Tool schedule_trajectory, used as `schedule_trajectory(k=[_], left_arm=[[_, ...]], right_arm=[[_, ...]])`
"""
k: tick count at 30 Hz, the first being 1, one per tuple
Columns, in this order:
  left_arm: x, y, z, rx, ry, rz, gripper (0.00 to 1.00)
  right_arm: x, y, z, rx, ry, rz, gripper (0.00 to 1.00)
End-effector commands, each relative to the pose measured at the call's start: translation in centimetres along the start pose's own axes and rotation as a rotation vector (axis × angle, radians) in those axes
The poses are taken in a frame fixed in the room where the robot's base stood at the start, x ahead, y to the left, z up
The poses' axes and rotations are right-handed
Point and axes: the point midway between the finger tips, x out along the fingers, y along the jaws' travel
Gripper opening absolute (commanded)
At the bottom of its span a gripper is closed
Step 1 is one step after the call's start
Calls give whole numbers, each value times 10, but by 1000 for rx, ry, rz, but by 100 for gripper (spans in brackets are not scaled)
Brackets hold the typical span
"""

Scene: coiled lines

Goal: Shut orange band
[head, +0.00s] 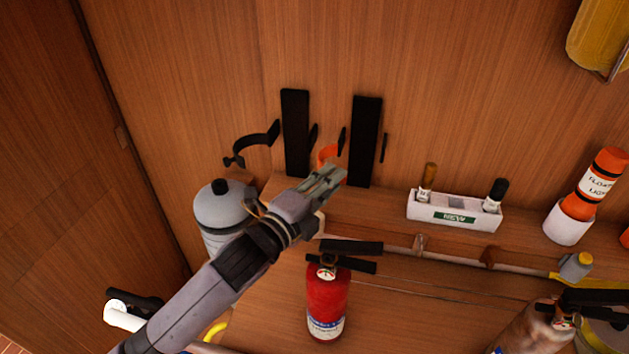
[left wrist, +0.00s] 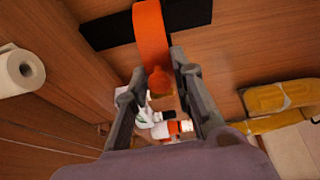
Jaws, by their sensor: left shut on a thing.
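The orange band (head: 328,153) is a curved strap on the wooden wall, beside a tall black bracket plate (head: 365,140). In the left wrist view the band (left wrist: 151,38) runs down from the black plate (left wrist: 190,14) to a rounded orange end between my fingers. My left gripper (head: 331,180) is at the band's lower end and is shut on it; it also shows in the left wrist view (left wrist: 158,85). The gripper hides part of the band in the head view. My right gripper is not in view.
A black band (head: 255,138) stands out from another black plate (head: 295,132). A grey cylinder (head: 222,207) stands left of my gripper. A red extinguisher (head: 327,304) is below it. A white holder (head: 454,211) sits on the ledge to the right.

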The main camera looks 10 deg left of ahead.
Motion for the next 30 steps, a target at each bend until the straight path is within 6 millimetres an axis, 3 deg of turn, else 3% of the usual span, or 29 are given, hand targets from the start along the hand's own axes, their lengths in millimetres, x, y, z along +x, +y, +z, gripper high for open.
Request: schedule_trajectory(k=[11,12,18,30], left_arm=[[3,2,-5,-4,-7,7,0],[3,2,-5,-4,-7,7,25],[3,1,-5,-2,-7,4,37],[-6,1,-5,0,-7,3,37]], right_arm=[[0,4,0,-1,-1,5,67],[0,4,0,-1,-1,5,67],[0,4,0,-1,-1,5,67],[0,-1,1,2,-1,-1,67]])
